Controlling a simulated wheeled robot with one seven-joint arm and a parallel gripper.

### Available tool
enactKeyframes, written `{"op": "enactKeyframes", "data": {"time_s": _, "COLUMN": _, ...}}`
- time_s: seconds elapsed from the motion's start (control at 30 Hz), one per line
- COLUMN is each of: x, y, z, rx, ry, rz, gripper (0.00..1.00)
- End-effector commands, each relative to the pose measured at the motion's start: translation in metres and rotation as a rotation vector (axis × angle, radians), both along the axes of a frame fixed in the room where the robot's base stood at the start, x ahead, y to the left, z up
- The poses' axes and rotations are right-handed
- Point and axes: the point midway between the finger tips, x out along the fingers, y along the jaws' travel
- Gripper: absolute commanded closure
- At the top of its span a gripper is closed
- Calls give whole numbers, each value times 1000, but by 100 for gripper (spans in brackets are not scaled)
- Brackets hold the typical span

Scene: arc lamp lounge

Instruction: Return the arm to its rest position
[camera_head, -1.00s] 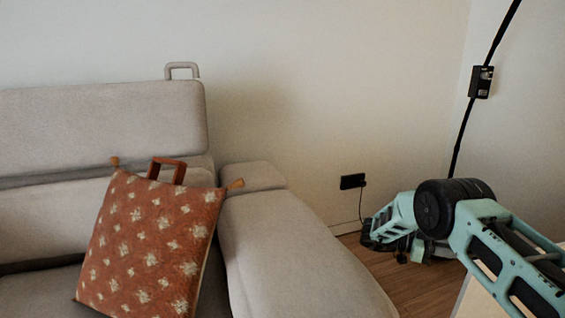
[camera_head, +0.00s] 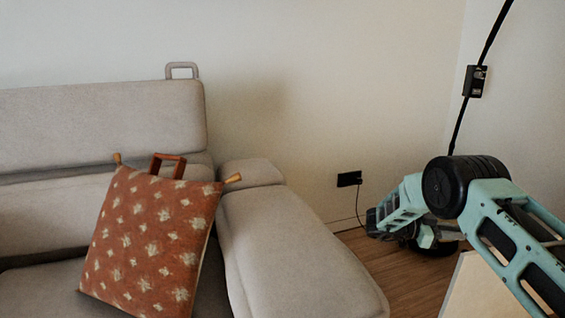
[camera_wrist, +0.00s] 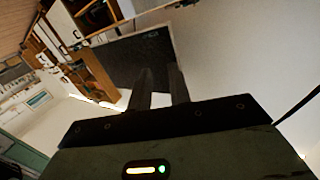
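My arm (camera_head: 510,235) is at the right side of the head view, folded at a black joint and reaching past the end of the sofa. The end of the arm sits low near the wall and floor, and my gripper cannot be made out clearly there. In the wrist view my gripper (camera_wrist: 161,76) shows two dark fingers standing a little apart, with nothing seen between them. The wrist view is tilted.
A grey sofa (camera_head: 290,250) with a red patterned cushion (camera_head: 150,240) fills the left. A black wall socket (camera_head: 349,179) with a cord and a dark lamp pole (camera_head: 461,125) stand behind my arm. A pale surface (camera_head: 475,292) lies below it. Wooden floor (camera_head: 400,272) shows between.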

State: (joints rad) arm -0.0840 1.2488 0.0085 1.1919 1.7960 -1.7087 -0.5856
Motion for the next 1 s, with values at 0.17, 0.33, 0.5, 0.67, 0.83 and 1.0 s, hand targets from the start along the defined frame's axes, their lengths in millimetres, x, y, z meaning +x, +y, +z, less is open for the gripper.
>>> {"op": "enactKeyframes", "data": {"time_s": 0.17, "x": 25, "y": -7, "z": 26, "rx": 24, "ry": -54, "rz": 168, "gripper": 81}}
{"op": "enactKeyframes", "data": {"time_s": 0.33, "x": 56, "y": -7, "z": 58, "rx": 74, "ry": -103, "rz": 408, "gripper": 81}}
{"op": "enactKeyframes", "data": {"time_s": 0.5, "x": 82, "y": 13, "z": 96, "rx": 177, "ry": -112, "rz": 742, "gripper": 81}}
{"op": "enactKeyframes", "data": {"time_s": 0.67, "x": 80, "y": 51, "z": 118, "rx": 316, "ry": -50, "rz": 1036, "gripper": 81}}
{"op": "enactKeyframes", "data": {"time_s": 0.83, "x": 41, "y": 97, "z": 124, "rx": 493, "ry": 97, "rz": 1296, "gripper": 81}}
{"op": "enactKeyframes", "data": {"time_s": 1.0, "x": -36, "y": 135, "z": 115, "rx": 688, "ry": 321, "rz": 1481, "gripper": 81}}
